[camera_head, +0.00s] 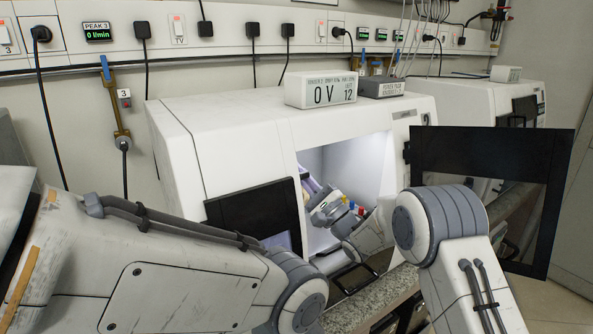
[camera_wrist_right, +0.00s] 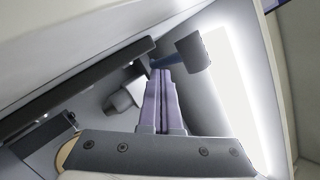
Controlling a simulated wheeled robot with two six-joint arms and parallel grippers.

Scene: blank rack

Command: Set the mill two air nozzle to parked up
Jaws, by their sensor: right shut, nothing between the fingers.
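The near white mill (camera_head: 225,135) stands open, with its lit chamber (camera_head: 360,165) showing. My right arm reaches into it. My right gripper (camera_head: 309,183), with pale purple fingers, is inside near the chamber's left side. In the right wrist view the fingers (camera_wrist_right: 159,80) are shut and empty. Their tips are close to a small dark blue piece (camera_wrist_right: 170,61) beside a grey cylinder (camera_wrist_right: 193,52); this may be the air nozzle. I cannot tell if they touch, or the nozzle's setting. My left arm crosses the lower left of the head view; its gripper is out of sight.
A dark door panel (camera_head: 490,165) stands open at the right. A black screen (camera_head: 255,215) is on the mill's front left. A second white mill (camera_head: 470,100) stands behind right.

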